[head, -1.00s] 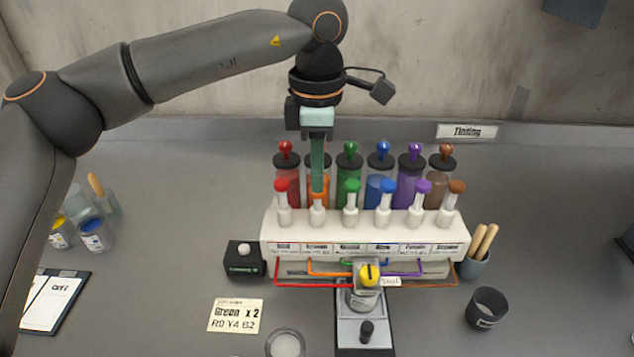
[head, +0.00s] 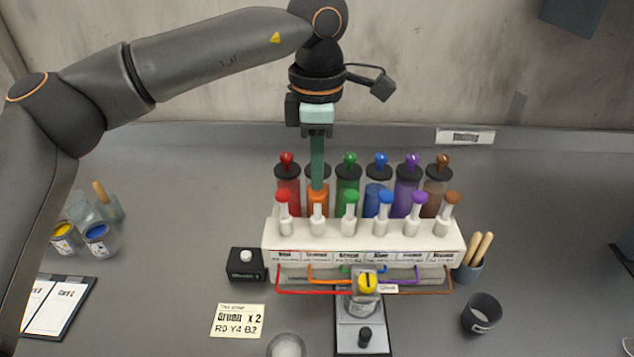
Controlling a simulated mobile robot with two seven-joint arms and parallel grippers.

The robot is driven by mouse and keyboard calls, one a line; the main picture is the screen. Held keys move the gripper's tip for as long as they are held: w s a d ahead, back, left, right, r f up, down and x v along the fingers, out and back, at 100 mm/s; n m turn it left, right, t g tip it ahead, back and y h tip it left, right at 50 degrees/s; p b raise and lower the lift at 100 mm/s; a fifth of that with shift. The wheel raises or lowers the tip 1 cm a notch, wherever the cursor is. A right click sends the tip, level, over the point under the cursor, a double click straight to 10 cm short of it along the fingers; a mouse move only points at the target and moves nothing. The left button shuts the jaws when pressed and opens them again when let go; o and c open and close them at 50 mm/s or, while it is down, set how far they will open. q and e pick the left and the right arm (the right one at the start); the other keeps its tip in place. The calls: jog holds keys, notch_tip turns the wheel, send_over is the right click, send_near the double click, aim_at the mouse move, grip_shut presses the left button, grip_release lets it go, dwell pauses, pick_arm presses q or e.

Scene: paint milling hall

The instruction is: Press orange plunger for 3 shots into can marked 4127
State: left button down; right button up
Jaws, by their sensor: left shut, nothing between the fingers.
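My left gripper (head: 317,186) is shut and empty, its long fingers pointing straight down at the orange plunger (head: 318,202), second from left in the dispenser's front row. The fingertips overlap the orange area; whether they touch the knob, and how far down it is, I cannot tell. Part of the plunger and the orange canister behind it are hidden or merge in colour. A metal can (head: 362,303) stands below the outlet tubes, under a yellow-topped part (head: 367,282). I cannot read 4127 on it. My right gripper is not in view.
The white dispenser (head: 365,236) carries other coloured plungers and canisters. A black button box (head: 246,263) and a note card (head: 238,320) are at its left. A cup of wooden sticks (head: 469,272) and a dark cup (head: 482,312) are at its right.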

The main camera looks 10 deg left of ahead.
aim_at(318, 193)
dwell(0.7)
pick_arm(q)
jog(key=shift+f+b, duration=1.25)
jog(key=shift+f, duration=0.5)
jog(key=shift+r, duration=0.1)
jog(key=shift+r+p, duration=1.55)
jog(key=shift+r, duration=0.2)
jog(key=shift+f, duration=0.15)
